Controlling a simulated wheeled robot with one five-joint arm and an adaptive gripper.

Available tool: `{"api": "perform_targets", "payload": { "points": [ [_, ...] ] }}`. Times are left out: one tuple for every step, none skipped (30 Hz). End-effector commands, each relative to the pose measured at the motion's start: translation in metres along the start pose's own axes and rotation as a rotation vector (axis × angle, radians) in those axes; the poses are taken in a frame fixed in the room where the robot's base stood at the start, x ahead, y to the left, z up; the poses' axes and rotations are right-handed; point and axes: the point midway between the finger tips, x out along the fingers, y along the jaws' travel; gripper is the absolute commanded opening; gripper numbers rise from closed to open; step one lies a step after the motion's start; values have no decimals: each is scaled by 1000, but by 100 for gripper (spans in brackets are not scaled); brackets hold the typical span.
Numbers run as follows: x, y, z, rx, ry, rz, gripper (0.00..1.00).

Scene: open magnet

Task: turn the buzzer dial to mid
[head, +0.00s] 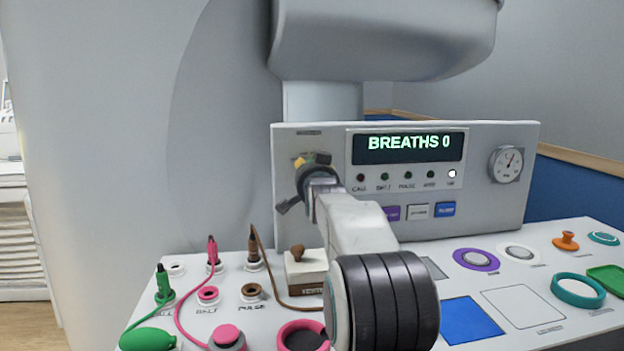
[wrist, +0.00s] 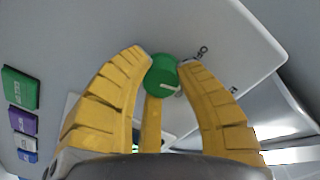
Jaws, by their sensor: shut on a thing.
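The buzzer dial is a round green knob (wrist: 162,76) on the grey panel, seen in the wrist view. A white pointer line on its face points toward the lower right of that view.
The display (head: 410,146) reads BREATHS 0, and the rightmost lamp (head: 452,174) below it is lit white. A round gauge (head: 506,164) is at right. Below my arm, the desk holds a brown joystick (head: 298,252), coloured plugs with cords, rings and a blue square (head: 471,321).

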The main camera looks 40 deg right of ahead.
Motion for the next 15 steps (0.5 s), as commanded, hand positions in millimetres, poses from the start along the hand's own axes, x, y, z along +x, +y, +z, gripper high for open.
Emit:
{"api": "perform_targets", "payload": {
  "points": [
    [2, 2, 10, 6, -20, 7, 0],
    [2, 2, 10, 9, -20, 7, 0],
    [2, 2, 10, 11, -21, 8, 0],
    [2, 2, 10, 12, -21, 8, 0],
    [2, 2, 10, 13, -21, 8, 0],
    [2, 2, 10, 13, -21, 8, 0],
    [2, 2, 10, 13, -22, 8, 0],
    [2, 2, 10, 13, -22, 8, 0],
    [2, 2, 10, 13, -22, 9, 0],
    [2, 2, 10, 13, -22, 9, 0],
    [2, 2, 10, 13, -22, 9, 0],
    [2, 2, 10, 13, -22, 9, 0],
    [2, 2, 10, 13, -22, 9, 0],
    [2, 2, 10, 13, -22, 9, 0],
    [2, 2, 10, 12, -22, 9, 34]
  ]
}}
